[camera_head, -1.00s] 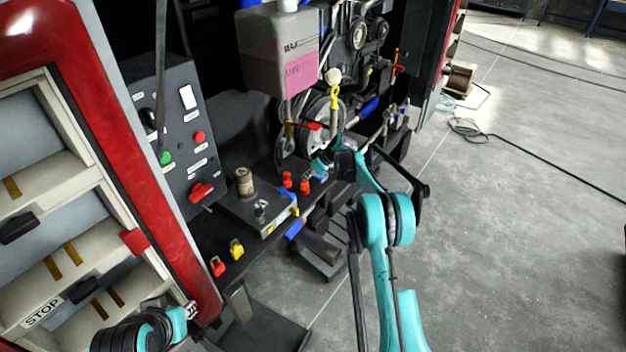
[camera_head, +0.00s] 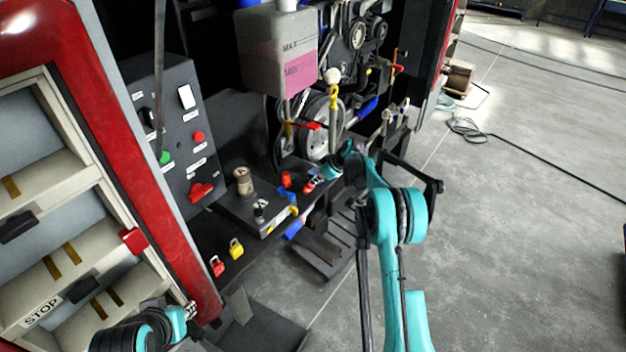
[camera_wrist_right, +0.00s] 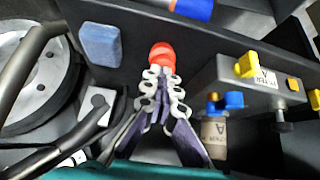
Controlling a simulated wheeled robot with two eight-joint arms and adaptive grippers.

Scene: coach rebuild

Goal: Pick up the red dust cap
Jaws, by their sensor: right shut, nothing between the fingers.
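A red cap (camera_wrist_right: 162,57) lies straight beyond the fingertips of my right gripper (camera_wrist_right: 160,85) in the right wrist view. The fingers are shut with nothing between them, and their tips are at or very near the cap's near side; contact is unclear. In the head view, my right gripper (camera_head: 318,182) reaches down to the dark shelf, with a small red piece (camera_head: 309,185) at its tips. A second red piece (camera_head: 286,179) stands just left of it. My left gripper (camera_head: 190,309) is at the lower left, far from the caps; its fingers are too small to judge.
A grey box (camera_head: 262,218) with a brown jar (camera_head: 243,182) stands left of the right gripper. A blue block (camera_wrist_right: 100,44) lies near the cap. Red (camera_head: 217,266) and yellow (camera_head: 236,248) padlocks sit nearer the front. A tank (camera_head: 279,60) hangs above.

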